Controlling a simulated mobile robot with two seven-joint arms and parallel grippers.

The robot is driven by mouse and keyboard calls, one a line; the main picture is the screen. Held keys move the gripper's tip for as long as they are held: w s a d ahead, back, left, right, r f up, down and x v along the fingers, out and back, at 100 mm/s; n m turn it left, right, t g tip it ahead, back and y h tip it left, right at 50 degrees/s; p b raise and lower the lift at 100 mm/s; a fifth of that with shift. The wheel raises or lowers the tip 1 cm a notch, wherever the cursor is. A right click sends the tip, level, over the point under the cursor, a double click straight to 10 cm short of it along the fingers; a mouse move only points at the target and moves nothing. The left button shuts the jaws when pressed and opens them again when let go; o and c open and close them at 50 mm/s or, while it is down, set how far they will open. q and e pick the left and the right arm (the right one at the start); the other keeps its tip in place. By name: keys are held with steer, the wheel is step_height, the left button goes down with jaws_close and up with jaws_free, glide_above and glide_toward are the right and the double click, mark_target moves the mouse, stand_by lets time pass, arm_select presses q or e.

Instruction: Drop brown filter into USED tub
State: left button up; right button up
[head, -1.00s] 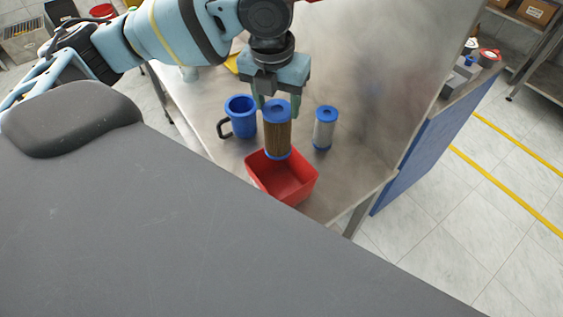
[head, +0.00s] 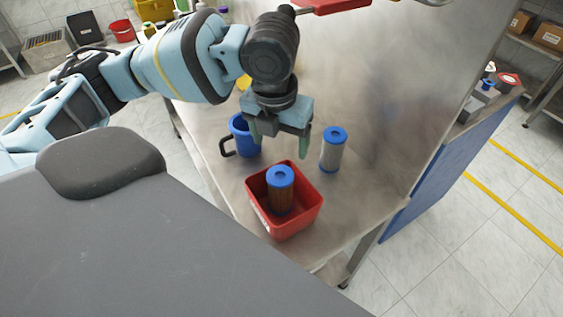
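The brown filter (head: 281,194) with its blue end cap stands upright inside the red tub (head: 297,226), on the table near its front corner. The tub has a pale label on its left side, too small to read. My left gripper (head: 279,145) is above and behind the tub, its green fingers spread apart with nothing between them. It is clear of the filter's blue cap. My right gripper is not in the view.
A white filter (head: 333,150) with blue caps stands right of the tub. A blue housing cup (head: 243,138) with a dark handle stands behind and left, partly hidden by my gripper. The metal table (head: 375,170) is bare to the right.

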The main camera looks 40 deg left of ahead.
arm_select(q)
steer(key=shift+o, duration=0.2)
steer(key=shift+r, duration=0.1)
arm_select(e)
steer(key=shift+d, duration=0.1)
arm_select(q)
steer(key=s+d+r+p, duration=0.1)
steer(key=s+d+r, duration=0.1)
steer(key=s+d, duration=0.2)
steer(key=s+d+r+p, duration=0.2)
steer(key=s+d, duration=0.2)
steer(key=s, duration=0.5)
steer(key=shift+s+d+r, duration=0.2)
steer(key=shift+s+r, duration=0.1)
steer(key=shift+r, duration=0.1)
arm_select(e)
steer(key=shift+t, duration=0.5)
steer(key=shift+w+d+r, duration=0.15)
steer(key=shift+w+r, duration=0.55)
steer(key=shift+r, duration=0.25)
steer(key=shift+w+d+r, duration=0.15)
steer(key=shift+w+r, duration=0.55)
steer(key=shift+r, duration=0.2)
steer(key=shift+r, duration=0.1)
